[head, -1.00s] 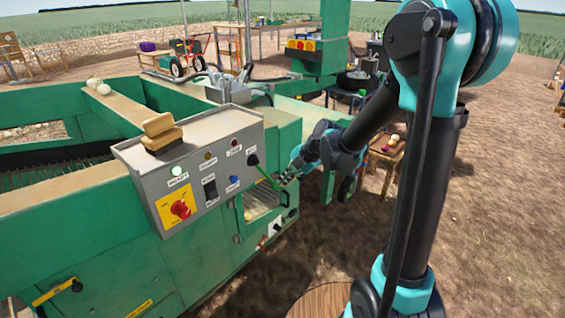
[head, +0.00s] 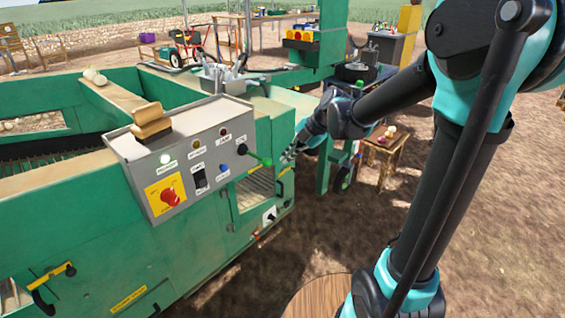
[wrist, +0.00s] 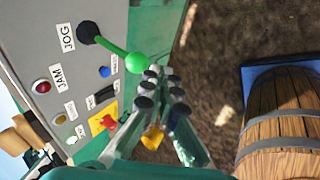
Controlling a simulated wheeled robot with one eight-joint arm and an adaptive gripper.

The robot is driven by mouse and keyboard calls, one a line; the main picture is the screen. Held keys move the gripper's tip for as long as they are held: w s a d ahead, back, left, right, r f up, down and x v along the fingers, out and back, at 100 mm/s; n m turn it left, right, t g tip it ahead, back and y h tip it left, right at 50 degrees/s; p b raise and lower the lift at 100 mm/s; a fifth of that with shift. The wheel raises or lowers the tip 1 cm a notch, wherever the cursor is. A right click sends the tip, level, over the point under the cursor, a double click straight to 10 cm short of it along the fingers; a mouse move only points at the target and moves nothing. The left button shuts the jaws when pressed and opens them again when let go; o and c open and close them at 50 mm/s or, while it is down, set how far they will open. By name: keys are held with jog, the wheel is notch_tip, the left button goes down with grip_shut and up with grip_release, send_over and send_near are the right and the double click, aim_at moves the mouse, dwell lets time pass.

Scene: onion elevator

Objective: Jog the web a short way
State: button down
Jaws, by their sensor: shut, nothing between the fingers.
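The jog lever (head: 267,161) has a green ball end on a black mount at the right end of the grey control panel (head: 215,135). In the wrist view the lever (wrist: 136,62) sticks out from the panel beside the JOG label. My gripper (head: 287,158) is just right of the ball in the head view. In the wrist view my gripper (wrist: 163,88) is shut and empty, its fingertips close by the ball; I cannot tell whether they touch it. The web (head: 40,150) of dark bars lies inside the green machine at the left.
The panel also carries a red switch on a yellow plate (head: 171,196), a lit green lamp (head: 166,158) and a wooden-handled brush (head: 150,122). A barrel (wrist: 285,110) stands at the right in the wrist view. A stool with onions (head: 384,143) stands beyond my arm.

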jog(key=v, duration=0.5)
jog(key=shift+s+d, duration=0.1)
jog(key=shift+d, duration=0.1)
jog(key=s+d+f+m+t+h, duration=0.1)
jog(key=s+d+f+m+h, duration=0.2)
jog(key=s+d+f+m, duration=0.4)
jog(key=s+d+f+m+t+h, duration=0.1)
jog(key=s+d+f+m+h, duration=0.2)
jog(key=m, duration=1.9)
jog(key=shift+s+d+f+h, duration=0.3)
jog(key=shift+s+d+f, duration=2.45)
jog(key=shift+s+d, duration=1.15)
jog(key=shift+w+d, duration=0.3)
jog(key=shift+w, duration=0.1)
